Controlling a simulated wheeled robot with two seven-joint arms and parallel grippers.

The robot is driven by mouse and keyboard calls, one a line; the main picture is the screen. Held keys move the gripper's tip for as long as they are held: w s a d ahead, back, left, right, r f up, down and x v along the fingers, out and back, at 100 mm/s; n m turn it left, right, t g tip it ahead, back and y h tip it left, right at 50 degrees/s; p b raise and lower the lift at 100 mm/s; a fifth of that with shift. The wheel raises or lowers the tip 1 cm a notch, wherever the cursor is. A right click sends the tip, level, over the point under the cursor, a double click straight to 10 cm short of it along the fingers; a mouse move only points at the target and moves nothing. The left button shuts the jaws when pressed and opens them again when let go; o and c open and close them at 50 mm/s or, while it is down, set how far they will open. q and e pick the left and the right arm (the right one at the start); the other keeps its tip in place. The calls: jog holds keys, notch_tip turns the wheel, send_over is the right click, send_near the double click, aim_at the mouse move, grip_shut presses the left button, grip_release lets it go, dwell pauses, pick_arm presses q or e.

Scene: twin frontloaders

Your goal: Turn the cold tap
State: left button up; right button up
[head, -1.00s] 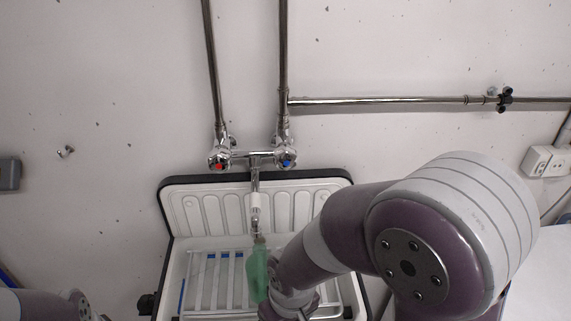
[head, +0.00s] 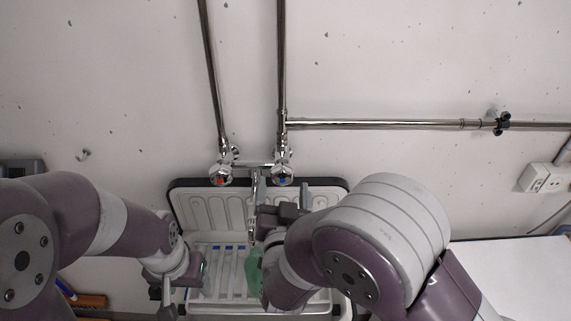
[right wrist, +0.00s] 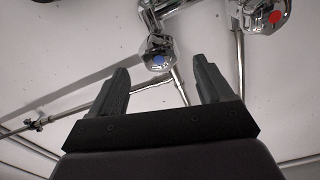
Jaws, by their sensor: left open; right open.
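The cold tap (head: 283,174) is a chrome knob with a blue mark, on the right of the wall mixer above the sink. It also shows in the right wrist view (right wrist: 158,53), beyond the fingertips and roughly centred between them. My right gripper (head: 281,190) is just below the cold tap, open and empty, with its fingers pointing up toward it. In the right wrist view its two dark fingers (right wrist: 161,76) stand apart and I see no contact with the knob. My left gripper (head: 184,282) is open, low over the left side of the sink, away from the taps.
The red-marked hot tap (head: 221,175) is left of the cold one, also seen in the right wrist view (right wrist: 272,17). The white sink (head: 195,207) with a rack lies below. A green item (head: 254,270) is partly hidden by my right arm. Pipes (head: 390,124) run along the wall.

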aim_at(282, 179)
jog(key=w+p, duration=0.1)
jog(key=w, duration=0.4)
jog(key=shift+w, duration=0.45)
jog(key=shift+w, duration=0.1)
jog(key=c, duration=1)
jog(key=n, duration=0.4)
jog(key=shift+a+n, duration=0.1)
jog(key=shift+n, duration=0.3)
jog(key=o, duration=1)
